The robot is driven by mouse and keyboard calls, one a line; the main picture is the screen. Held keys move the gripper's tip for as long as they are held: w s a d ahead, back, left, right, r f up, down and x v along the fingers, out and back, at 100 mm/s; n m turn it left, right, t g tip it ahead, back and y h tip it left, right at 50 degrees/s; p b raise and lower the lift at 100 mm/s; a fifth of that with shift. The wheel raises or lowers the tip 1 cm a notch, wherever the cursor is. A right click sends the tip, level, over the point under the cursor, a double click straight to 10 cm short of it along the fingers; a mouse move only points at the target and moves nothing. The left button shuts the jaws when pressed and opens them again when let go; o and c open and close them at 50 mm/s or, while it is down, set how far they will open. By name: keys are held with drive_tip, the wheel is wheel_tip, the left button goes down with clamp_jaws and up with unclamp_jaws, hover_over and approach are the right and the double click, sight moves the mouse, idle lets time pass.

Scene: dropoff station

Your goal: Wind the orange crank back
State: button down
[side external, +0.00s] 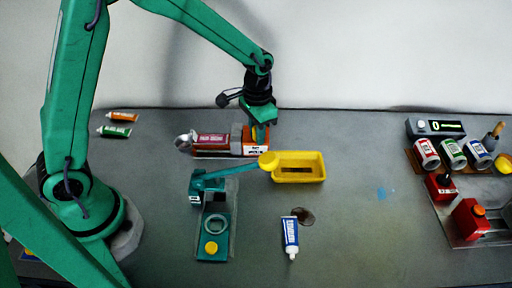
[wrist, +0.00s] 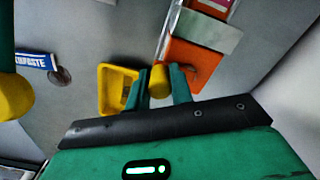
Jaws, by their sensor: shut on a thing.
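The orange crank unit (side external: 250,148) sits at the back of the table with a maroon tube (side external: 212,140) lying in line at its left. In the wrist view its orange body (wrist: 190,58) is just beyond my fingers. My gripper (side external: 260,133) reaches down over the unit's right part. In the wrist view my gripper (wrist: 160,86) has its two green fingers on either side of a yellow knob (wrist: 159,78), shut on it. The crank's arm is mostly hidden by the fingers and knob.
A yellow tray (side external: 317,176) stands just right of the unit. A teal press (side external: 215,240) has a long lever ending in a yellow knob (side external: 268,160), close in front of my gripper. A blue-white tube (side external: 290,232) lies in front.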

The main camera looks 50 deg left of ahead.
drive_tip(key=shift+w+d+r, duration=0.1)
drive_tip(key=shift+w+d, duration=0.05)
drive_tip(key=shift+w, duration=0.05)
drive_tip(key=c, duration=1.2)
unclamp_jaws()
drive_tip(key=shift+s, duration=0.1)
drive_tip(key=shift+c, duration=0.2)
drive_tip(key=shift+r, duration=2.95)
drive_tip(key=shift+s+a+r, duration=0.2)
drive_tip(key=shift+s+r, duration=0.05)
drive_tip(key=shift+r, duration=0.1)
drive_tip(key=s+a+r+n+t, duration=0.1)
drive_tip(key=s+a+r+t, duration=0.1)
drive_tip(key=s, duration=0.4)
drive_tip(key=s+a+r+n+t, duration=0.1)
drive_tip(key=s+a+r, duration=0.1)
drive_tip(key=s+r, duration=0.3)
drive_tip(key=s+a+r+n+t, duration=0.1)
drive_tip(key=s+r, duration=0.3)
drive_tip(key=s, duration=0.4)
drive_tip(key=shift+s+a+t, duration=0.25)
drive_tip(key=shift+a+t, duration=0.55)
drive_tip(key=shift+a, duration=0.05)
